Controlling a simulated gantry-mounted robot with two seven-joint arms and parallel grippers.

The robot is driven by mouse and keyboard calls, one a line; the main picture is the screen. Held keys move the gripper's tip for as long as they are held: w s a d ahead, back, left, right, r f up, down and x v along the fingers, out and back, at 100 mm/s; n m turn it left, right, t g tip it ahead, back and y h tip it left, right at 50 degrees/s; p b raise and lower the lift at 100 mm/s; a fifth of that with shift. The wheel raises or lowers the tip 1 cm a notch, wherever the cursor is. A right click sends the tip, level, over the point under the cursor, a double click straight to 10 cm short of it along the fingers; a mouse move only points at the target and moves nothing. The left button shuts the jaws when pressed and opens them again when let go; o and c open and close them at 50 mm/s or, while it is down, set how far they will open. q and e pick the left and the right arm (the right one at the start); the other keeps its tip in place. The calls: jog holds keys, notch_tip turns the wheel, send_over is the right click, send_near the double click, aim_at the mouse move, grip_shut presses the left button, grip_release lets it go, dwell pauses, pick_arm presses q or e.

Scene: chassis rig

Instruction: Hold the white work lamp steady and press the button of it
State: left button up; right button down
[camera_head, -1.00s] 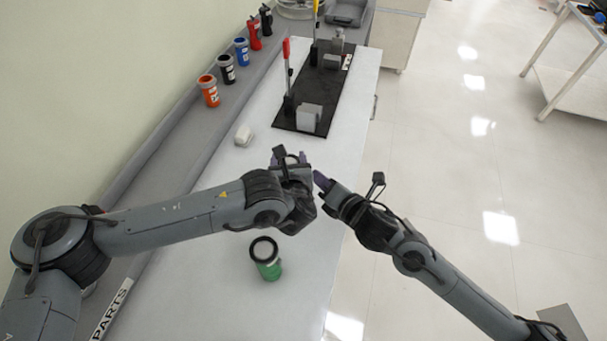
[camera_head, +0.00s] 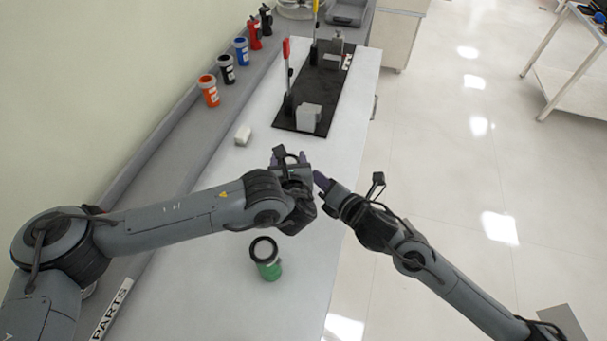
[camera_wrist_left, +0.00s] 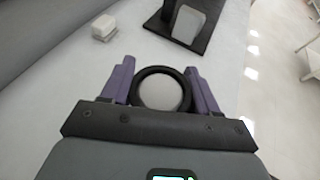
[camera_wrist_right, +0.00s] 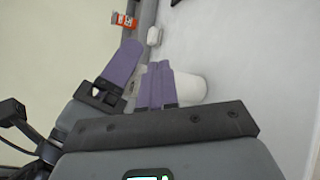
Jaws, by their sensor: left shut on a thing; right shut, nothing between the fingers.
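The white work lamp (camera_wrist_left: 158,92), with a black ring rim, is between the two purple fingers of my left gripper (camera_wrist_left: 162,75). In the head view my left gripper (camera_head: 291,160) hides most of the lamp. My right gripper (camera_head: 319,182) is shut and empty, just right of the left one. In the right wrist view its closed fingers (camera_wrist_right: 158,82) overlap the white lamp body (camera_wrist_right: 191,87); I cannot tell whether they touch it. A button is not visible.
A green lamp (camera_head: 268,268) stands on the table nearer me. A small white block (camera_head: 243,135) lies beyond the left gripper. A black board (camera_head: 290,122) with upright levers is farther back. Several coloured canisters line the left shelf, including an orange one (camera_head: 209,91).

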jog(key=shift+w+a, duration=0.1)
jog(key=shift+a, duration=0.7)
dwell(1.0)
jog(key=shift+a+r+y, duration=0.1)
jog(key=shift+a+y, duration=0.2)
jog(key=shift+a, duration=0.25)
dwell(0.5)
jog(key=shift+d, duration=0.1)
jog(key=shift+s+d+r, duration=0.15)
jog(key=shift+d, duration=0.3)
jog(key=shift+s+d+r, duration=0.1)
jog(key=shift+s+d, duration=0.05)
jog(key=shift+d, duration=0.3)
jog(key=shift+d+f, duration=0.1)
jog(key=shift+d, duration=0.1)
jog(key=shift+s+d, duration=0.2)
jog(key=shift+d, duration=0.6)
jog(key=shift+s+d, duration=0.2)
jog(key=shift+d, duration=0.6)
jog(key=shift+s+d, duration=0.2)
jog(key=shift+d, duration=0.6)
